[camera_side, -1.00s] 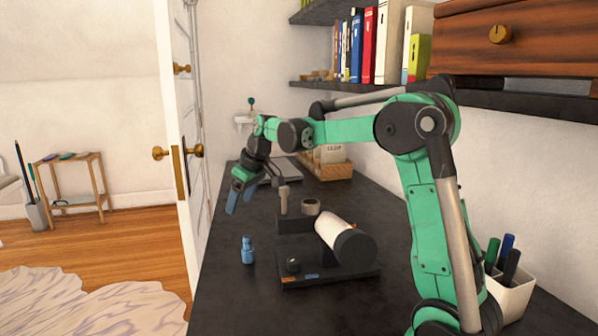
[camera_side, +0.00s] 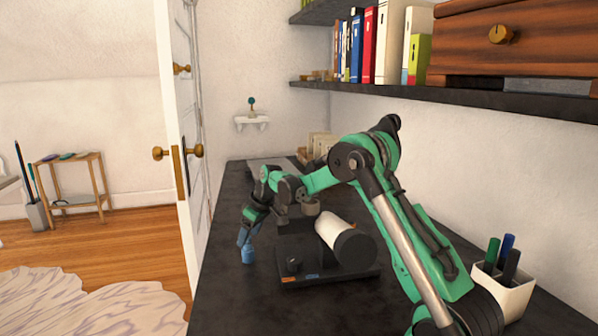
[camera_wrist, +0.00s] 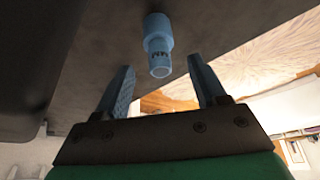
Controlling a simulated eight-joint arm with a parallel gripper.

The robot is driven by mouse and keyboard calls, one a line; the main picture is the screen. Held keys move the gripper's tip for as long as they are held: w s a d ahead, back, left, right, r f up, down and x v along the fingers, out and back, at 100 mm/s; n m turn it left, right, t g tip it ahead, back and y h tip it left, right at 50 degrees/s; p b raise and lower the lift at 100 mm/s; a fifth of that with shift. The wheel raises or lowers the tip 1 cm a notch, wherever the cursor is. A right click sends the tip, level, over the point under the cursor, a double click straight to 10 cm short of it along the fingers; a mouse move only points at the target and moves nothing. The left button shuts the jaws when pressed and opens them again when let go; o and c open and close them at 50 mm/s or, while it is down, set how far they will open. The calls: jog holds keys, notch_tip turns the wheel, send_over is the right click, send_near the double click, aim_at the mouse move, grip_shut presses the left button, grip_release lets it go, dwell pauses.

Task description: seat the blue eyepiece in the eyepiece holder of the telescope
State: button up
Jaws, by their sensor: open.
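The blue eyepiece (camera_side: 248,256) stands upright on the dark desk, left of the telescope. My gripper (camera_side: 244,238) is open and points down at it, with its blue fingertips overlapping the eyepiece's top in the side view. In the wrist view, the eyepiece (camera_wrist: 158,44) lies in line with the gap between my open fingers (camera_wrist: 160,68), mostly beyond their tips. The telescope has a white tube (camera_side: 331,229) with a black end on a dark base plate (camera_side: 330,275). A short grey ring-like piece (camera_side: 310,207) beside the tube may be the eyepiece holder; I cannot tell for sure.
A dark knob (camera_side: 293,264) stands on the base plate's near left. A white pen cup (camera_side: 508,290) stands at the right, and a wooden box (camera_side: 303,155) is at the back. A shelf (camera_side: 440,98) overhangs the right side. The desk's front left is clear.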

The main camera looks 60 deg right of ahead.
aim_at(248, 249)
jog(key=shift+x, duration=1.35)
grip_shut()
jog(key=shift+r, duration=0.1)
